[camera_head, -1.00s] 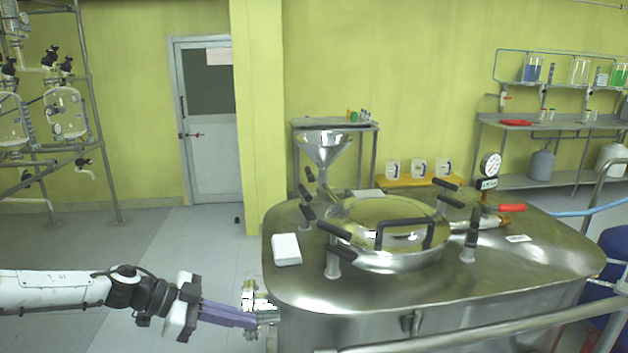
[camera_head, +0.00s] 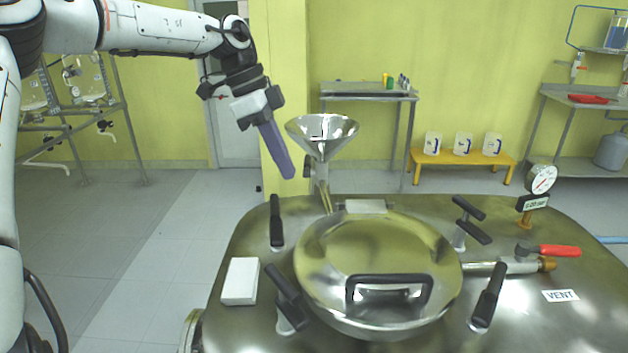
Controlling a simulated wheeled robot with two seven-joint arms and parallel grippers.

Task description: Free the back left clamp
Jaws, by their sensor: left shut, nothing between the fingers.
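The round polished lid (camera_head: 375,255) with a black loop handle lies shut on the steel reactor top (camera_head: 530,235). The back left clamp (camera_head: 276,222) stands at the lid's far left edge. Its black handle looks upright and its pale foot shows below. My left gripper (camera_head: 289,174) hangs above and behind this clamp in the picture, with its purple fingers shut and empty, pointing down, apart from the clamp. The front left clamp (camera_head: 287,298), back right clamp (camera_head: 470,220) and front right clamp (camera_head: 487,297) stand around the lid. My right gripper is out of view.
A steel funnel (camera_head: 322,135) rises just right of my left fingers. A white box (camera_head: 240,281) lies left of the lid. A pressure gauge (camera_head: 541,180) and a red-handled valve (camera_head: 555,251) stand at the right. The floor left of the reactor is clear.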

